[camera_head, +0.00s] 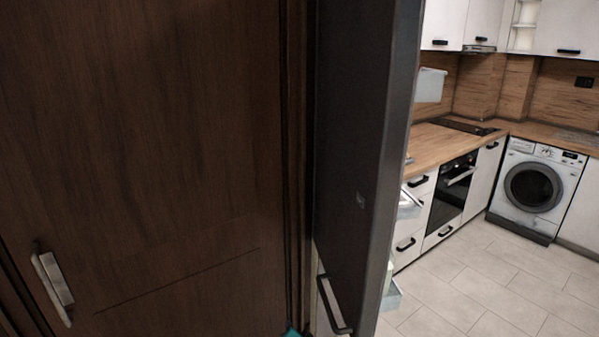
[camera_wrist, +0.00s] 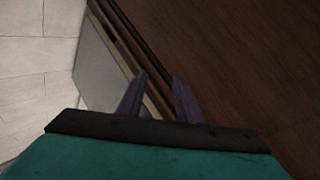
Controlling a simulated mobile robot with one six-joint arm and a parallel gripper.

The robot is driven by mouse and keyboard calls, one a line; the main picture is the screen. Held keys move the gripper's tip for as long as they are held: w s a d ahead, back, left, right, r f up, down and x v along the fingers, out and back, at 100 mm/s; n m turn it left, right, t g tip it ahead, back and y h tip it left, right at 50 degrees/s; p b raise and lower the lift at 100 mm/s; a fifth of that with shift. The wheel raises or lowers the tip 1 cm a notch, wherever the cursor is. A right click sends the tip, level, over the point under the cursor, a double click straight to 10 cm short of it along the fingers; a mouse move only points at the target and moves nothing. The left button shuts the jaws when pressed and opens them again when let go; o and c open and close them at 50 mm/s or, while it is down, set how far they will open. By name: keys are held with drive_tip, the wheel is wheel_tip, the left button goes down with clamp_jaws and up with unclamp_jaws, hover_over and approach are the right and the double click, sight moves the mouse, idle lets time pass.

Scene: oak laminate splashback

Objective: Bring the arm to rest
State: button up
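My gripper (camera_wrist: 160,82) shows in the wrist view with its two dark fingers apart and nothing between them. Behind the fingers are a dark brown wooden surface and the edge of a pale panel (camera_wrist: 100,62); I cannot tell whether the fingers touch either. In the head view only a small teal bit of my arm (camera_head: 292,332) shows at the bottom edge, and the fingers are out of sight there.
A dark wooden door (camera_head: 150,150) with a metal handle (camera_head: 53,287) fills the left. An open grey appliance door (camera_head: 360,150) with shelves on its far side stands beside it. Pale tiled floor (camera_head: 470,285) is clear before the oven (camera_head: 455,190) and washing machine (camera_head: 535,188).

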drive_tip(key=s+d+f+n+g, duration=0.2)
drive_tip(key=s+d+f+g, duration=0.3)
drive_tip(key=s, duration=0.5)
drive_tip(key=s+d+f+n+g, duration=0.2)
drive_tip(key=s+f+n+g, duration=0.1)
drive_tip(key=s+f, duration=0.6)
drive_tip(key=s+d+n+g+h, duration=0.1)
drive_tip(key=s+d+g, duration=0.3)
drive_tip(key=s, duration=0.9)
drive_tip(key=s+d+n+g+h, duration=0.1)
drive_tip(key=s+d+g, duration=0.4)
drive_tip(key=s, duration=0.8)
drive_tip(key=d+h, duration=0.1)
drive_tip(key=d, duration=0.2)
drive_tip(key=shift+s+r, duration=0.2)
drive_tip(key=shift+r, duration=0.2)
